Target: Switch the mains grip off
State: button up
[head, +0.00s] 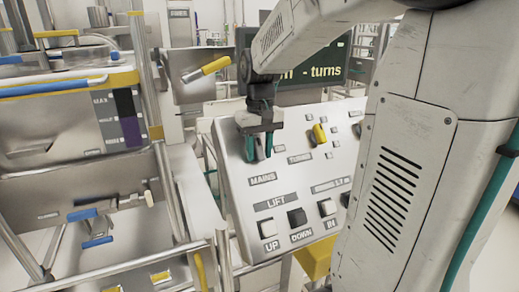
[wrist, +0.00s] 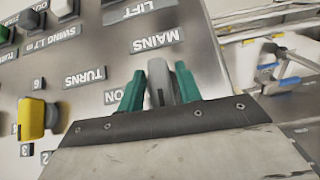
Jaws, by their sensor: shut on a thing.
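The mains grip (wrist: 159,82) is a grey knob on the sloped control panel (head: 235,200), by the MAINS label (head: 263,179). My gripper (head: 259,147) has its teal fingers on both sides of the grip and is shut on it. In the wrist view my gripper (wrist: 160,88) shows a teal finger on each side of the grey grip. An ON label (wrist: 114,96) shows beside the left finger in the wrist view, partly hidden. In the head view my fingers hide most of the grip.
A yellow TURNS knob (head: 319,134) sits right of the grip on the same panel. Below are LIFT buttons, UP (head: 268,228) and DOWN (head: 297,217), and an IN button (head: 327,207). A dark screen (head: 310,73) reading "turns" stands behind. Steel machinery with rails (head: 160,190) fills the left.

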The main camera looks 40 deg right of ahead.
aim_at(259, 145)
jog(key=o, duration=0.7)
notch_tip(259, 145, up, 8)
jog(key=shift+f, duration=0.1)
jog(key=shift+w, duration=0.1)
dwell(0.6)
jog(key=s+a+f+n, duration=0.1)
jog(key=s+a+f, duration=0.1)
jog(key=s+a, duration=0.2)
jog(key=s+a+f+n+t, duration=0.1)
jog(key=s+a+f, duration=0.2)
jog(key=s, duration=0.6)
jog(key=s+a+f+n, duration=0.1)
jog(key=s+a+f, duration=0.2)
jog(key=s+a, duration=0.3)
jog(key=shift+s+a, duration=0.35)
jog(key=shift+a, duration=0.35)
